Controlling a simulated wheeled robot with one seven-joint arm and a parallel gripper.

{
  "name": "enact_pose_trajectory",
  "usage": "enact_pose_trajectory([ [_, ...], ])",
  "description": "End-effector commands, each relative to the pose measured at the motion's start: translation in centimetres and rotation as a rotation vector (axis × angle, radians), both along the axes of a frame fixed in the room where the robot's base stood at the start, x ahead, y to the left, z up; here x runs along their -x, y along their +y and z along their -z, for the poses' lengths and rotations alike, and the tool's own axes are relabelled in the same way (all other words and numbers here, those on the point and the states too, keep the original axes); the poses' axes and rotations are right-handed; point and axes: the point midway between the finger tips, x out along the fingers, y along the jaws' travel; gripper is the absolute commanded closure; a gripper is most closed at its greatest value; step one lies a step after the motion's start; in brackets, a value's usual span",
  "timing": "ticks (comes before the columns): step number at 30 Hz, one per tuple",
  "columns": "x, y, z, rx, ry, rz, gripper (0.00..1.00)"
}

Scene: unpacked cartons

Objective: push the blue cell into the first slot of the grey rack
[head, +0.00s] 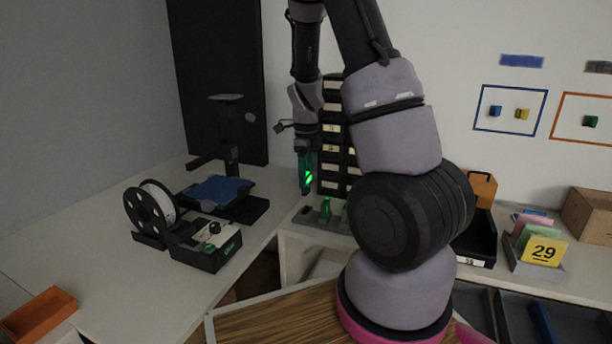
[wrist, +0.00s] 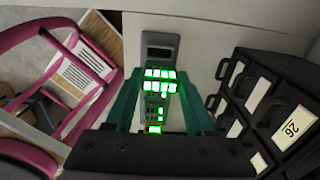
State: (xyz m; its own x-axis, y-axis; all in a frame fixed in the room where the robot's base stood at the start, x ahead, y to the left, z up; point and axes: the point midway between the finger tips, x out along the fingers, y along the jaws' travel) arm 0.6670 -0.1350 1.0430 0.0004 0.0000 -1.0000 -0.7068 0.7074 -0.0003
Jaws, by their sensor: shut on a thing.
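My gripper (head: 306,188) hangs upright over the grey rack (head: 306,218) in the head view. Its teal fingers (wrist: 160,98) are shut on a cell (wrist: 160,80) with bright green lights, which also glows in the head view (head: 309,178). The glow and the fingers hide the cell's body, so I cannot tell its colour. A green-lit cell (head: 326,207) stands in the rack, right of my gripper. The rack's grey end with a dark opening shows beyond the fingers in the wrist view (wrist: 159,40). I cannot tell whether the held cell touches the rack.
A black drawer cabinet (head: 331,150) stands close behind the rack; its labelled drawers fill the right of the wrist view (wrist: 270,100). A printer with a blue bed (head: 218,190) and a white spool (head: 157,205) stand on the left counter. Bare counter lies between printer and rack.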

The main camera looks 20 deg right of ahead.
Motion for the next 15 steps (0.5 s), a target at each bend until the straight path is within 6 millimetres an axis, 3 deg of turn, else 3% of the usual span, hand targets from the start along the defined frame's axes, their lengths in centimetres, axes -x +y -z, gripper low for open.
enact_pose_trajectory([
  [15, 0.0, 0.0, 4.2, 0.000, 0.003, 0.004, 1.00],
])
